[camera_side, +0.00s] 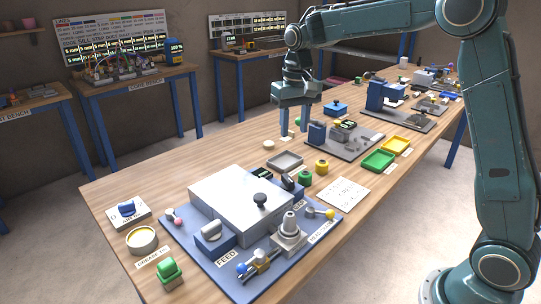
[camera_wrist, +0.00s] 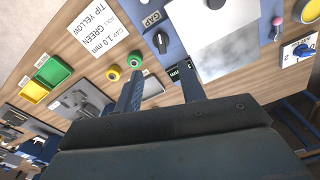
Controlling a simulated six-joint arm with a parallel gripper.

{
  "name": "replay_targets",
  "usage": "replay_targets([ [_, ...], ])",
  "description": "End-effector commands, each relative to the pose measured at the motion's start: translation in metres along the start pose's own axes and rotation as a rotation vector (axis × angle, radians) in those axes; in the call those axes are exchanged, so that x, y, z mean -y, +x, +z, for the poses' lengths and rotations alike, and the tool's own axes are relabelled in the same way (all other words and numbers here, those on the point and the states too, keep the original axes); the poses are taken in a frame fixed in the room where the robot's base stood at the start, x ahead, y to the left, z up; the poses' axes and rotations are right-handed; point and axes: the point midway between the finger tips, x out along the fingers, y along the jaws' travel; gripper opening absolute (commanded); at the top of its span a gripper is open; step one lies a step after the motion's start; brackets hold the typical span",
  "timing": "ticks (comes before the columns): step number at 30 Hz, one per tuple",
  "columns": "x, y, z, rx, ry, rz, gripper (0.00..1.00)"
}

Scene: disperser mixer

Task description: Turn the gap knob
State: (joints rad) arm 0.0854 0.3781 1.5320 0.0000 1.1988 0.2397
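The gap knob (camera_wrist: 160,41) is a dark knob on a blue mount beside the GAP label (camera_wrist: 153,19). In the side view the knob (camera_side: 289,182) sits at the far right edge of the blue mixer plate (camera_side: 225,277), beside the light grey block (camera_side: 232,195). My gripper (camera_side: 294,131) is open and empty, pointing down above the table beyond the mixer, apart from the knob. In the wrist view my gripper's two fingers (camera_wrist: 160,84) stand apart, with the knob past their tips. A small black display (camera_wrist: 181,71) with faint green digits is near one fingertip.
Green (camera_side: 305,178) and yellow (camera_side: 321,166) round pieces stand near the knob, with a grey tray (camera_side: 285,161) behind. A card (camera_side: 342,193) reading "GAP 1.0 mm" lies to the right.

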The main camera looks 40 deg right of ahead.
Motion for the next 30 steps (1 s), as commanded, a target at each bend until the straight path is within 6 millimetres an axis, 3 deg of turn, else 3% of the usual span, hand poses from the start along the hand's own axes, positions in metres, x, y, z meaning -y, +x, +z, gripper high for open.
replay_targets([
  [6,0.001,0.017,-0.017,0.029,0.023,0.008,0.4],
  [20,0.001,0.027,-0.018,0.034,0.024,0.009,0.4],
  [30,0.001,0.067,-0.016,0.035,0.024,0.009,0.4],
])
